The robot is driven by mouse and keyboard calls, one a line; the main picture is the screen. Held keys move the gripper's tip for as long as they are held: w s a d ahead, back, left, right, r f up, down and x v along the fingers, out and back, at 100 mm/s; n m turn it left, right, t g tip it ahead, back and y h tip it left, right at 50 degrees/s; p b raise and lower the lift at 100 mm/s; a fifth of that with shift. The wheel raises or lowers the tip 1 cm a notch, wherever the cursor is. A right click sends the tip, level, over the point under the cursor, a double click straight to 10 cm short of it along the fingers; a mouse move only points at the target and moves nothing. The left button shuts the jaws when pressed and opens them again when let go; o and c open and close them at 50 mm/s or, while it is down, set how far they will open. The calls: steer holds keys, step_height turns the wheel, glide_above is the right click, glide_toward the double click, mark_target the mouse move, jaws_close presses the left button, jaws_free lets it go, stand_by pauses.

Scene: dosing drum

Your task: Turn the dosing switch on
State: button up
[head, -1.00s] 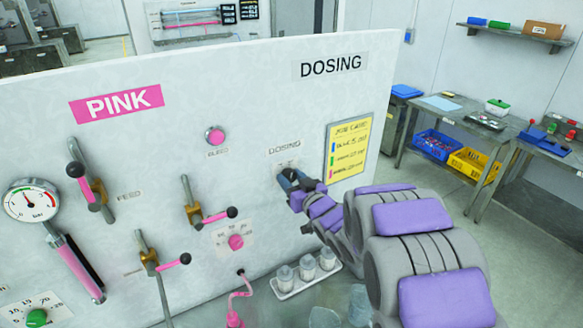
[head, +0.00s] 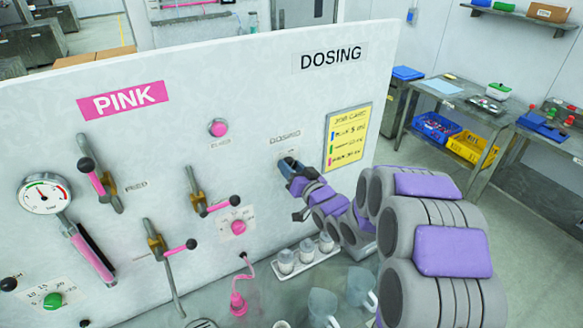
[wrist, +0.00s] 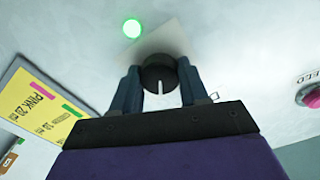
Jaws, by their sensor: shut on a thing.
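The dosing switch is a round black knob (wrist: 158,75) with a white mark, on a pale plate on the panel. In the wrist view the mark points down, toward my gripper's palm. My gripper (wrist: 160,84) is shut on the knob, one blue-grey finger on each side. In the head view my gripper (head: 291,168) reaches the panel below the small DOSING label (head: 285,137), and its fingers mostly hide the knob. A green lamp (wrist: 132,28) glows beside the knob in the wrist view.
A yellow job card (head: 347,138) hangs right of the switch. A pink BLEED button (head: 218,128) and several brass valves with pink handles (head: 218,205) are to the left. Jars on a white tray (head: 306,259) and clear jugs (head: 322,305) stand below my arm.

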steer(key=shift+f, duration=0.15)
steer(key=o, duration=1.1)
steer(key=shift+c, duration=0.2)
steer(key=b+v, duration=1.6)
steer(key=v, duration=0.1)
steer(key=shift+s+d, duration=0.1)
steer(key=shift+d, duration=0.05)
